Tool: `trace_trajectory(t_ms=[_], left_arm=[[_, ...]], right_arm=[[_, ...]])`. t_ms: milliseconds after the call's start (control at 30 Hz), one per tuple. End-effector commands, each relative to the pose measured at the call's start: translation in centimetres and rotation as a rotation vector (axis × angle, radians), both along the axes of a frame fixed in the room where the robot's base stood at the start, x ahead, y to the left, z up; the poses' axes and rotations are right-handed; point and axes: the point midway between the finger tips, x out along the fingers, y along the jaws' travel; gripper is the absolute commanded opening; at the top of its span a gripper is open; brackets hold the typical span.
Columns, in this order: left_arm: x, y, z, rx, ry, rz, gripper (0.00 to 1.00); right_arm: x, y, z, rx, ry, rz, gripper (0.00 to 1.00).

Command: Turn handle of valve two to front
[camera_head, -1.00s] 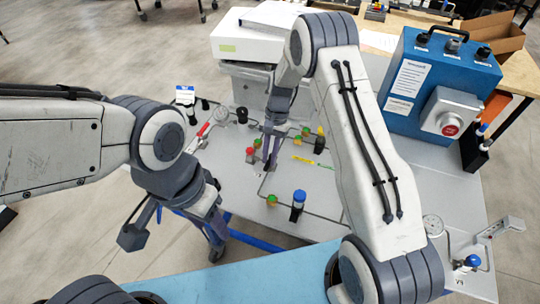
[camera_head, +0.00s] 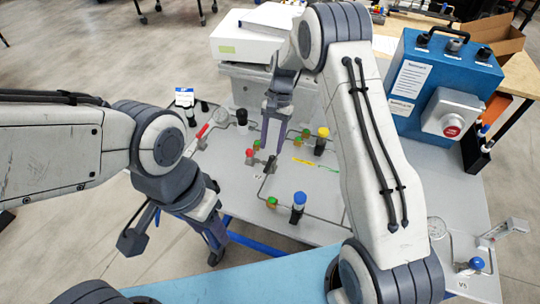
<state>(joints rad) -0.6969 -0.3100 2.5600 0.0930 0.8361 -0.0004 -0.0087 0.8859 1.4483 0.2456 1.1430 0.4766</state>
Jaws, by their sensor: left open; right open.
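Several valves stand on the grey panel (camera_head: 225,170). No label reading valve two is legible, so I cannot tell which one it is. My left gripper (camera_head: 215,254) is open and empty off the panel's front-left edge.
Thin tubes and small green-capped fittings (camera_head: 271,202) link the valves. A blue control box (camera_head: 438,85) with a red button stands at the right. A white device (camera_head: 258,35) is behind. My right arm hides part of the panel's right side.

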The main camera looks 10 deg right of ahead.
Motion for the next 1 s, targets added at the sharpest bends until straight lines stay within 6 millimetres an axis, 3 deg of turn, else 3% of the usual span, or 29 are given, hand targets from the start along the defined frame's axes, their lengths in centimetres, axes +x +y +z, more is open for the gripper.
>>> trace_trajectory(t_ms=[100, 300, 867, 1000], left_arm=[[0.0, 0.0, -0.6, 0.000, 0.000, 0.000, 0.50], [0.0, 0.0, -0.9, 0.000, 0.000, 0.000, 0.50], [0.0, 0.0, -0.9, 0.000, 0.000, 0.000, 0.50], [0.0, 0.0, -0.8, 0.000, 0.000, 0.000, 0.50]], right_arm=[[0.8, -0.6, 2.0, 0.001, -0.005, -0.002, 0.50], [1.5, -1.1, 4.2, 0.000, -0.001, -0.001, 0.50], [1.5, -1.0, 4.8, 0.001, 0.000, 0.002, 0.50], [0.4, 0.7, 6.3, 0.000, -0.028, 0.067, 0.50]])
